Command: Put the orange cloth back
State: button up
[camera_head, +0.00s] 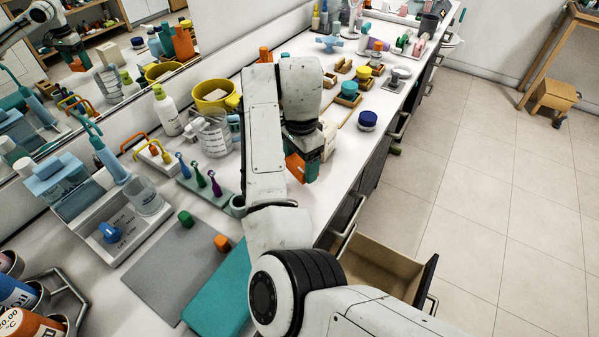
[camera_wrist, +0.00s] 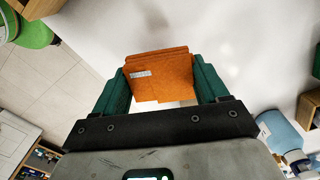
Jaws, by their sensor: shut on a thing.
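The orange cloth (camera_wrist: 158,72) is folded into a flat, squarish pad with a small pale label. My gripper (camera_wrist: 162,82) is shut on it, with one green finger at each side in the wrist view. In the head view, the cloth (camera_head: 294,166) shows as an orange patch beside the green fingers of my gripper (camera_head: 306,168), over the white counter near its front edge. My arm hides part of the cloth and the counter behind it. I cannot tell whether the cloth touches the counter.
An open drawer (camera_head: 385,262) sticks out below the counter edge. A rack of small brushes (camera_head: 207,180), a clear tub (camera_head: 210,137) and a yellow bucket (camera_head: 213,94) stand left of my arm. A grey mat (camera_head: 165,268) and teal mat (camera_head: 220,290) lie nearer. A blue-lidded jar (camera_head: 367,120) stands right.

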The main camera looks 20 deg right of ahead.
aim_at(299, 171)
jog(key=shift+w+f, duration=0.35)
jog(key=shift+f, duration=1.7)
jog(key=shift+f, duration=0.15)
jog(key=o, duration=1)
notch_tip(299, 171, up, 12)
jog(key=shift+r, duration=0.2)
jog(key=shift+d+f, duration=0.1)
